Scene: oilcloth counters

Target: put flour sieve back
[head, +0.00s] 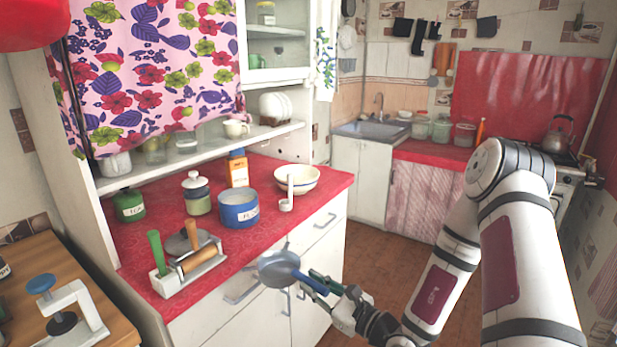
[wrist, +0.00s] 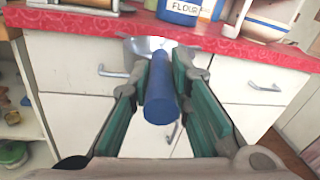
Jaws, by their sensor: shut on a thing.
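The flour sieve has a grey round bowl (head: 278,268) and a blue handle (head: 312,284). My gripper (head: 322,285) is shut on the handle and holds the sieve in the air in front of the counter's drawers. In the wrist view the blue handle (wrist: 161,92) lies between my green finger pads, pointing away toward the counter. The bowl (wrist: 143,45) is at its far end, partly hidden by the handle, below the red counter edge.
A clamp-like tool (head: 68,312) is on the wooden table at left.

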